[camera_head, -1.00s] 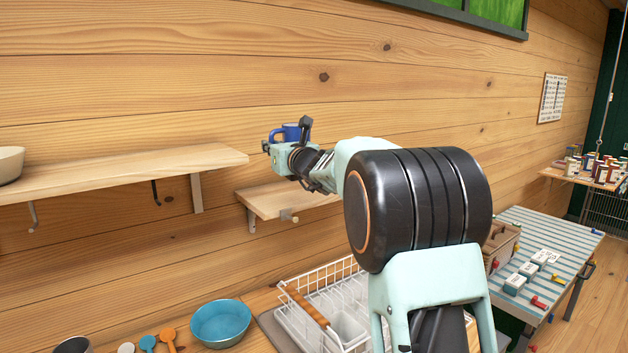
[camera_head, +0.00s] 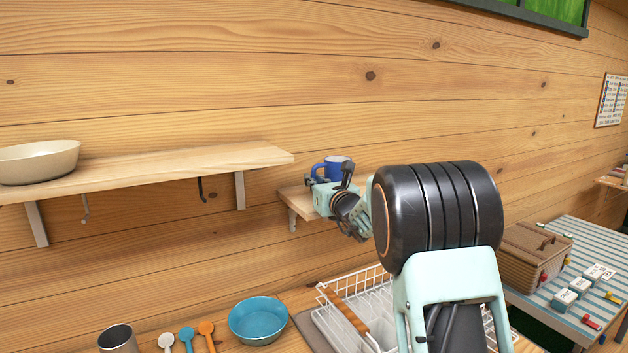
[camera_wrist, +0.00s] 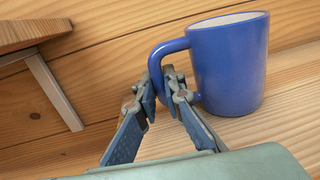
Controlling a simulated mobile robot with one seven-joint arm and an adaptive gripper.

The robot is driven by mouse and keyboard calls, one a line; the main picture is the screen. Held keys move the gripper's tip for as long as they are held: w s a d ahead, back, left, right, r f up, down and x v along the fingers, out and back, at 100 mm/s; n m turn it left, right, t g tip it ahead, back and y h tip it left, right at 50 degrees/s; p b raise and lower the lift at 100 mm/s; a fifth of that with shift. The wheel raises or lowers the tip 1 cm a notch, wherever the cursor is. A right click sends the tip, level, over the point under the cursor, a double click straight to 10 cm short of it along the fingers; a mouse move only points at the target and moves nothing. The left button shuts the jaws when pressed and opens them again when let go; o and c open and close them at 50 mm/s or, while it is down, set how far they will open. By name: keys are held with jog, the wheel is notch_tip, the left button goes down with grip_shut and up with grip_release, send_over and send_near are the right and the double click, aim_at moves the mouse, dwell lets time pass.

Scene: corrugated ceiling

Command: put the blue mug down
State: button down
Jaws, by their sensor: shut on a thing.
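The blue mug (camera_head: 322,170) is upright at the small lower shelf (camera_head: 293,200) on the wooden wall. In the wrist view the mug (camera_wrist: 230,65) fills the upper right, with its handle towards the left. My gripper (camera_wrist: 162,82) is shut on the handle, its fingers at the handle's lower part. The mug's base appears at or just over the shelf's wood (camera_wrist: 298,105); I cannot tell whether it touches. In the head view my gripper and arm hide most of the small shelf.
A longer, higher shelf (camera_head: 200,162) with a cream bowl (camera_head: 38,162) lies to the left. Below are a blue bowl (camera_head: 258,320), a metal cup (camera_head: 118,340) and a white dish rack (camera_head: 375,300). A basket (camera_head: 533,255) stands on the striped table at right.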

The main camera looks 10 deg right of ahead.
jog(key=c, duration=2)
grip_release()
jog(key=shift+c, duration=0.2)
jog(key=b+v, duration=0.3)
jog(key=v, duration=0.9)
jog(key=shift+s, duration=0.1)
